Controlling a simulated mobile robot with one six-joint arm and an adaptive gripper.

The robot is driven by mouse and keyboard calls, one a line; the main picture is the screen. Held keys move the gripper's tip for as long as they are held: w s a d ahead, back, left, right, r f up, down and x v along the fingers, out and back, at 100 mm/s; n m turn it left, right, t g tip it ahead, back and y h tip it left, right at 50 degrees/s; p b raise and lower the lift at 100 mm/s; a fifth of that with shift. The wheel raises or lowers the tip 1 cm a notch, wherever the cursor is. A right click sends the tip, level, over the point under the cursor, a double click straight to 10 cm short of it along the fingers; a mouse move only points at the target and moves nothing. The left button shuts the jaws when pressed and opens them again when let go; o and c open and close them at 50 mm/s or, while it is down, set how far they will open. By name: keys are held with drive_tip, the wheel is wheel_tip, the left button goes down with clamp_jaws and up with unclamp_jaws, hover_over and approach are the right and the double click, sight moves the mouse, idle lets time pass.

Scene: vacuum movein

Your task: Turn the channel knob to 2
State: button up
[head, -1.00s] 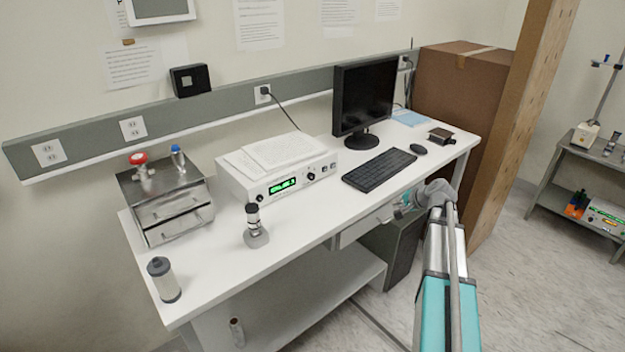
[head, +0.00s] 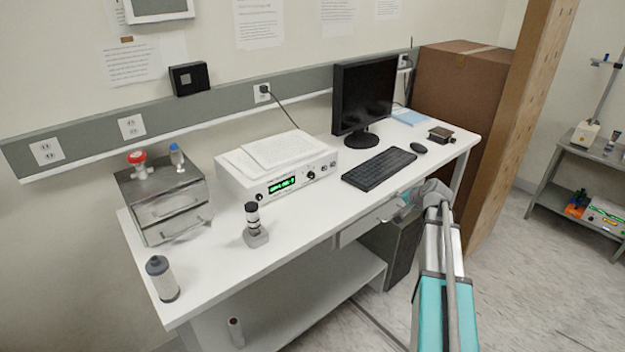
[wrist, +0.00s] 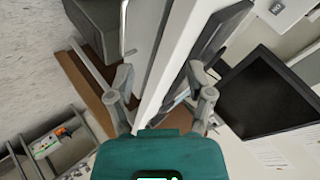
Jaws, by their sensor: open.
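A white instrument box (head: 245,188) with a green lit display (head: 282,185) stands on the white bench. A dark knob (head: 310,175) sits right of the display and a smaller one (head: 260,197) sits left of it. I cannot read which is the channel knob, and the display text is too small to read surely. My gripper (head: 402,203) is at the bench's front edge, right of the instrument and apart from it. In the wrist view my gripper (wrist: 162,88) is open, with nothing between its fingers; the instrument's knobs do not show there.
Papers (head: 270,150) lie on the instrument. A keyboard (head: 378,169) and monitor (head: 363,95) stand to its right. The bench front between the device and my gripper is clear.

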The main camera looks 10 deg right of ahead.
drive_tip(key=w+d+n+t+h+b, duration=0.2)
drive_tip(key=w+d+n+h+b, duration=0.1)
drive_tip(key=d+n+h, duration=0.35)
drive_tip(key=w+a+r+n+t+y+b, duration=0.1)
drive_tip(key=w+a+r+n+t+b, duration=0.15)
drive_tip(key=a+n+t, duration=0.4)
drive_tip(key=w+a+r+n+t+b, duration=0.2)
drive_tip(key=a+r+n, duration=0.15)
drive_tip(key=n, duration=0.65)
drive_tip(key=a+f+n+g+y+b, duration=0.1)
drive_tip(key=a+n+y, duration=0.3)
drive_tip(key=a+n, duration=0.1)
drive_tip(key=a+f+n+g+y+b, duration=0.1)
drive_tip(key=a+n+y, duration=0.3)
drive_tip(key=n, duration=0.4)
drive_tip(key=a+f+n+g+y+b, duration=0.1)
drive_tip(key=a+f+n+y+b, duration=0.1)
drive_tip(key=a+n+y, duration=0.2)
drive_tip(key=shift+s+a+f+n+g, duration=0.1)
drive_tip(key=shift+a+f+n+g, duration=0.1)
drive_tip(key=shift+a+n, duration=0.4)
drive_tip(key=shift+s+a+f+n+g, duration=0.1)
drive_tip(key=shift+a+f+n+g, duration=0.1)
drive_tip(key=shift+a+n, duration=0.35)
drive_tip(key=shift+a+f+n, duration=0.1)
drive_tip(key=shift+f+n, duration=0.1)
drive_tip(key=shift+n, duration=0.25)
